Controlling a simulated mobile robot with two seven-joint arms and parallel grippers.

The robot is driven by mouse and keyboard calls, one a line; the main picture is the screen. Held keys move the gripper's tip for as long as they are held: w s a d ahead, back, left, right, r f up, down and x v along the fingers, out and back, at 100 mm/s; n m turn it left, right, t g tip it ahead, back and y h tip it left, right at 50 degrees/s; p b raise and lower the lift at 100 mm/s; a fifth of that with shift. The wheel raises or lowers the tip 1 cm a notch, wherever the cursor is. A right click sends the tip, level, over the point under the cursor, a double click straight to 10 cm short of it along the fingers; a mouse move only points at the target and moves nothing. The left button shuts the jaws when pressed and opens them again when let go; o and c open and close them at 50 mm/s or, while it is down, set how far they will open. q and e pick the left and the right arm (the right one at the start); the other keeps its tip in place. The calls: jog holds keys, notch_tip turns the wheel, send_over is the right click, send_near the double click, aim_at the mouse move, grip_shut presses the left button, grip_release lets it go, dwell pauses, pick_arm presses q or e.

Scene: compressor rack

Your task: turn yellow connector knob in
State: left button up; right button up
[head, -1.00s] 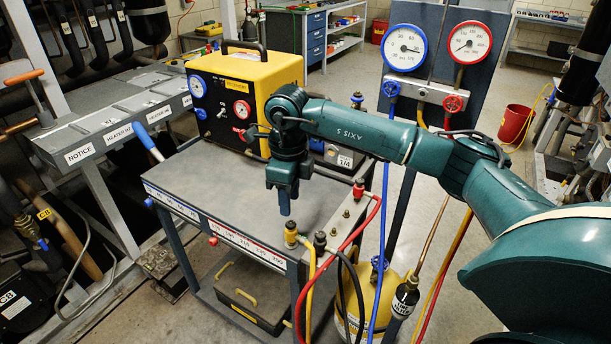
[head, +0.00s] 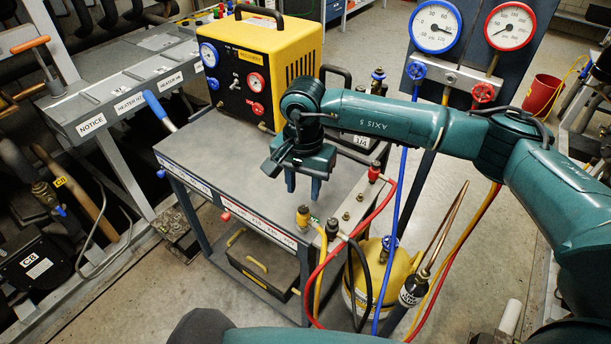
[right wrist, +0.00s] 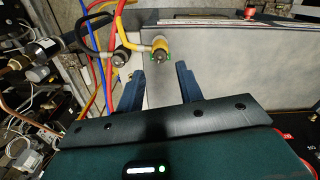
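The yellow connector knob (head: 303,216) stands on the near right corner of the grey cart top (head: 235,165), with a yellow hose running from it. In the right wrist view the yellow connector knob (right wrist: 160,56) shows ahead of the fingers, between their lines. My right gripper (head: 303,190) is open and points down over the cart top, just behind the knob in the head view. Its two blue fingers are apart with nothing between them, as the right wrist view (right wrist: 159,72) also shows. My left gripper is not in view.
A black connector (head: 333,228) with a black hose sits close beside the yellow one. A red connector (head: 375,172) with a red hose is farther back. A yellow-and-black machine (head: 262,75) stands at the cart's rear. The cart's middle is clear.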

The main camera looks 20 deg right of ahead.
aim_at(303, 208)
notch_tip(303, 208, down, 6)
jog(key=shift+r+b, duration=0.1)
jog(key=shift+b, duration=0.9)
jog(key=shift+n, duration=0.3)
jog(key=shift+w+f+n+b, duration=0.1)
jog(key=shift+f+n+b, duration=0.25)
jog(key=shift+n, duration=0.25)
jog(key=shift+r+n+b, duration=0.15)
jog(key=shift+n+b, duration=0.2)
jog(key=shift+n, duration=0.35)
jog(key=shift+r, duration=0.2)
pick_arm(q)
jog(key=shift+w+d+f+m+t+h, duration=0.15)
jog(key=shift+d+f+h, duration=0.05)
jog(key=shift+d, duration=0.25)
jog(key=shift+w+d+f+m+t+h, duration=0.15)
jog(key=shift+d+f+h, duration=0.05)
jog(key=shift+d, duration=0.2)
pick_arm(e)
jog(key=c, duration=0.7)
